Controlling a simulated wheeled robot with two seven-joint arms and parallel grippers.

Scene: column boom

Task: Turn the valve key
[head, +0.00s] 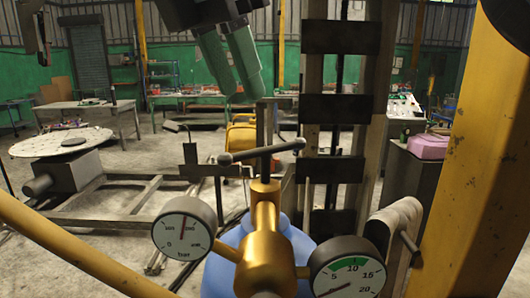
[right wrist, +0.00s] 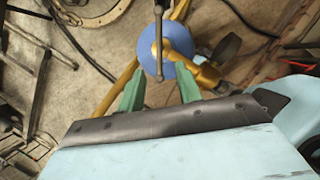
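The valve key (head: 262,151) is a dark grey T-bar with rounded ends. It sits on a brass valve (head: 264,240) with two dials, on top of a blue cylinder (head: 221,270). In the right wrist view the key's bar (right wrist: 158,45) runs up and down the picture over the blue cylinder (right wrist: 178,40). My right gripper (head: 243,96) points down, above the key in the head view. Its two green fingers are apart with nothing between them, and they do not touch the key. It also shows in the right wrist view (right wrist: 159,80). My left gripper is not in view.
The left dial (head: 183,227) and right dial (head: 347,270) flank the valve. A dark slatted upright (head: 335,110) stands close behind it. A yellow column (head: 480,150) fills the right side. A round pale table (head: 62,142) and workbenches (head: 88,117) stand farther off.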

